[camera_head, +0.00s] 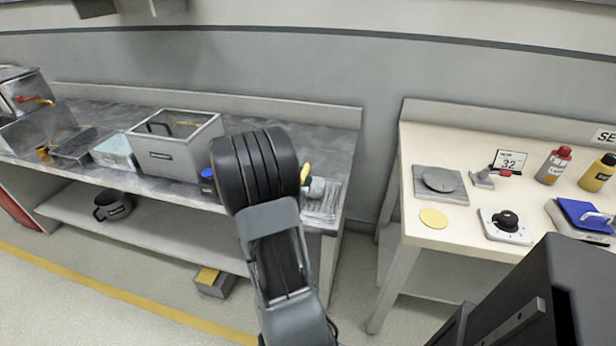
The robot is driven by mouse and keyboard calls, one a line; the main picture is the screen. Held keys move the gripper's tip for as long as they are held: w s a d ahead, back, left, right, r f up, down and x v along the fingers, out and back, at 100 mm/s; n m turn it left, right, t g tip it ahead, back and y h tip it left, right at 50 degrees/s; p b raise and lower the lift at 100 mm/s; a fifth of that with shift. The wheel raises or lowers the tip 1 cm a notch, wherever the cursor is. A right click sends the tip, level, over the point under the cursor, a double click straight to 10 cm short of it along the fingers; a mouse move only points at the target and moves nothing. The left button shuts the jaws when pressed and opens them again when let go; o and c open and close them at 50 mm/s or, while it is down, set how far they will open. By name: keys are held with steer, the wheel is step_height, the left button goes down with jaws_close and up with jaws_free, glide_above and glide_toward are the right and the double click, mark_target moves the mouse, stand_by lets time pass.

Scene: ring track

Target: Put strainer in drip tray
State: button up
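A shallow dark metal tray (74,146) sits on the grey bench at the far left, below a machine with a red handle; it looks like the drip tray. I cannot pick out the strainer for certain. My dark arm rises in the middle of the view, over the right part of the grey bench. My gripper is not visible; the arm's thick end covers that area. A ridged grey plate (322,199) with small coloured items on it shows just right of the arm, partly hidden.
The grey bench (250,125) also holds a grey open box (180,152) and a pale flat container (115,152). A dark pot (112,206) stands on its lower shelf. A cream table (470,235) with bottles and tools stands right, across a narrow gap.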

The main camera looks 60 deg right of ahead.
steer(key=p+v, duration=0.1)
steer(key=v, duration=0.9)
steer(key=s+a+f+m+t+y, duration=0.1)
steer(key=a+m+t+y, duration=0.4)
steer(key=a, duration=0.9)
steer(key=s+a+f+m+t+y, duration=0.1)
steer(key=s+a+m+t+y, duration=0.3)
steer(key=a, duration=1.1)
steer(key=m+t+y, duration=0.1)
steer(key=t, duration=0.1)
steer(key=shift+f+t+y, duration=0.25)
steer(key=shift+t+y, duration=0.05)
steer(key=shift+a+r, duration=0.1)
step_height(320, 180, up, 16)
steer(key=p, duration=1.6)
steer(key=shift+a+r+t, duration=0.25)
steer(key=shift+a+t, duration=0.05)
steer(key=shift+s, duration=0.15)
